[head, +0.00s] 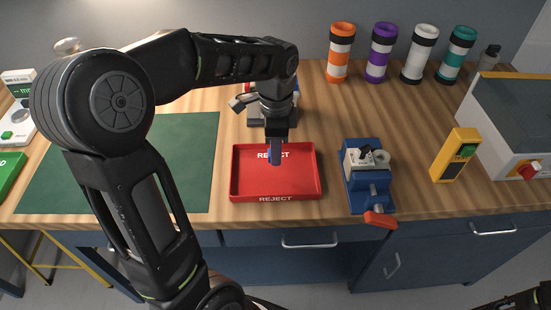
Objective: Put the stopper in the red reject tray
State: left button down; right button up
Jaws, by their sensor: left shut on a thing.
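The red reject tray (236,180) lies on the bench in the middle, with REJECT written on its floor and front wall. My left gripper (275,146) points down over the back half of the tray. It is shut on a small blue-grey piece (275,157), which I take to be the stopper. The gripper hides its upper part. The piece is upright over the tray; I cannot tell whether its lower end touches the floor of the tray. My right gripper is not in view; only a dark part of my right arm shows at the bottom right corner.
A blue clamp fixture (357,195) with a red handle stands right of the tray. A yellow button box (455,155) is farther right. Several banded tubes, one orange (339,52), stand at the back. A green mat (190,145) lies left; a device (256,115) stands behind the tray.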

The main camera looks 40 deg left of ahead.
pick_arm(q)
jog(key=shift+f, duration=1.85)
jog(key=shift+f, duration=0.1)
jog(key=shift+f, duration=0.15)
jog(key=c, duration=1.1)
grip_release()
jog(key=shift+c, duration=0.2)
notch_tip(320, 180, up, 12)
jog(key=shift+r, duration=0.25)
